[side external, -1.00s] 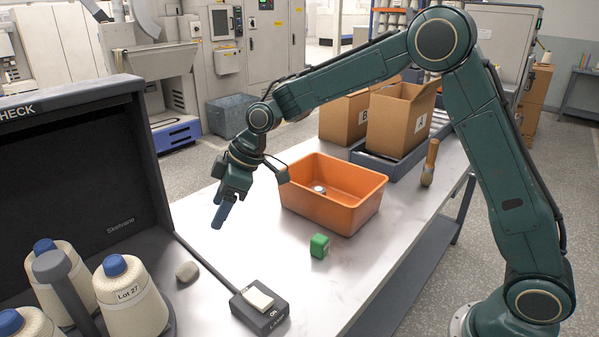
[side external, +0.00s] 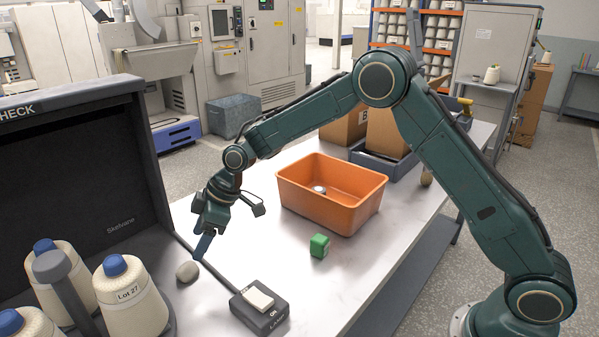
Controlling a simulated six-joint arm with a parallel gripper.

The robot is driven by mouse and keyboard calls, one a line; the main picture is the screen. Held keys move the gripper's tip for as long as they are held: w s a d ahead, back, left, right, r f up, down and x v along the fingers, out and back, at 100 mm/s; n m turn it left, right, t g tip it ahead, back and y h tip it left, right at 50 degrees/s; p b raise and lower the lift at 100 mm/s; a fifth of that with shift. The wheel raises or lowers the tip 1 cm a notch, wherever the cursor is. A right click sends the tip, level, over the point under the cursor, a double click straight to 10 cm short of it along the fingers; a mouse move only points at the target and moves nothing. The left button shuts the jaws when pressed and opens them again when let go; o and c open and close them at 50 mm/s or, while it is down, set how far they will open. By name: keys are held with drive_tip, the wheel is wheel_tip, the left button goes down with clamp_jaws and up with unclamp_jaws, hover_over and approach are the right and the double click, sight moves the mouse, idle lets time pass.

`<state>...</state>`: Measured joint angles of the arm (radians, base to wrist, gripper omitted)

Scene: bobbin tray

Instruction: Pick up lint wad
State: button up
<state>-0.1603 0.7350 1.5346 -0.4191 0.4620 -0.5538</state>
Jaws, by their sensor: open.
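The lint wad (side external: 187,272) is a small greyish-beige lump. It lies on the light table beside the dark edge of the check booth. My gripper (side external: 203,247) points down with its blue fingers above and to the right of the wad. The fingertips look close to the wad but apart from it. The gripper is open and holds nothing. The gap between the fingers is hard to see from this side.
A lamp switch box (side external: 260,306) stands to the right of the wad. A green block (side external: 319,246) and an orange bin (side external: 333,205) with a small round thing inside are further right. Cones of yarn (side external: 131,296) stand at left. Cardboard boxes (side external: 388,133) stand behind my arm.

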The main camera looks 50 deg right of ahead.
sight(189, 265)
drive_tip(key=shift+x, duration=1.9)
drive_tip(key=shift+d+x, duration=0.2)
drive_tip(key=shift+x, duration=2.35)
drive_tip(key=shift+s+f, duration=0.1)
drive_tip(key=shift+c, duration=0.5)
drive_tip(key=c, duration=1)
drive_tip(key=shift+o, duration=0.2)
